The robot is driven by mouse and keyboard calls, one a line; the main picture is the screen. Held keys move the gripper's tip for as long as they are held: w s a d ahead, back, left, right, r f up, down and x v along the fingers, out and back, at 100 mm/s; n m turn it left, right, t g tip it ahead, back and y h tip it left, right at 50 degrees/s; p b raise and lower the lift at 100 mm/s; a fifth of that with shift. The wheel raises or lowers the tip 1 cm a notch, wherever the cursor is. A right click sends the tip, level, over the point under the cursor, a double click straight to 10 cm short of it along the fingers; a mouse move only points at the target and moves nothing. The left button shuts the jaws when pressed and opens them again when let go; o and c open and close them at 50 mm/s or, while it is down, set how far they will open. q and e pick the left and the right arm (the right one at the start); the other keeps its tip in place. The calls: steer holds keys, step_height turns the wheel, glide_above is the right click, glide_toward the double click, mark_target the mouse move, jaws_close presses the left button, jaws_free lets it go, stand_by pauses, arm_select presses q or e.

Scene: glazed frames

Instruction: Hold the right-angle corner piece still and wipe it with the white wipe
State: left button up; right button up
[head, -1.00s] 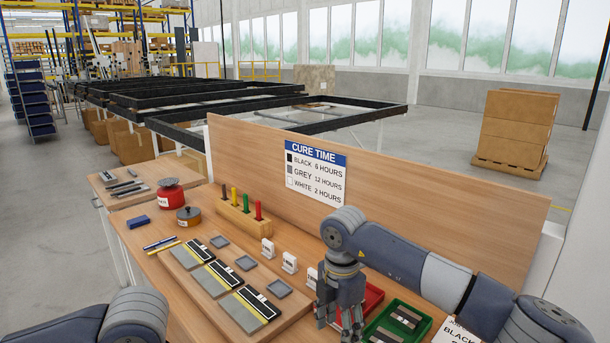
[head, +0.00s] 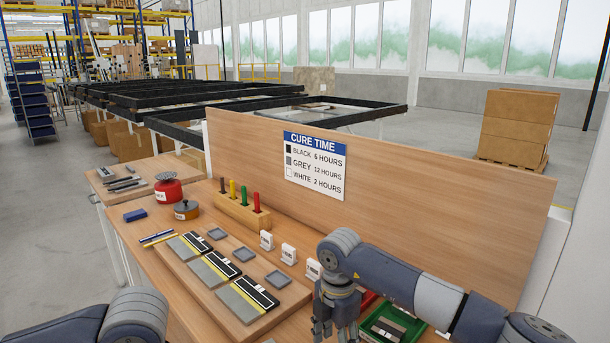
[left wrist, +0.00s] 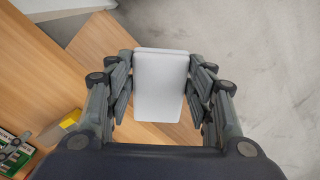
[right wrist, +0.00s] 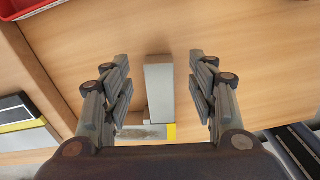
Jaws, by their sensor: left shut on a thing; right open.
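The white wipe (left wrist: 161,82) is a pale folded pad. My left gripper (left wrist: 161,90) is shut on it, with fingers at both sides, over the bench edge and grey floor. The right-angle corner piece shows in the right wrist view as a grey bar (right wrist: 159,88) meeting a shorter part with a yellow edge at its lower end. My right gripper (right wrist: 159,78) is open, with one finger on each side of the bar and visible gaps between. In the head view my right gripper (head: 335,325) is low over the bench; the corner piece and my left gripper are not visible there.
A board (head: 183,270) with several grey and black sample panels lies left of my right gripper. Small white labelled stands (head: 288,254) are behind it. A green tray (head: 392,325) is just right. An upright wooden panel (head: 430,220) closes the bench's back.

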steer(key=shift+f, duration=0.75)
steer(key=shift+w+f+b, duration=0.2)
steer(key=shift+f+b, duration=0.25)
steer(key=shift+f, duration=0.15)
steer(key=shift+s+r, duration=0.1)
steer(key=c, duration=1.1)
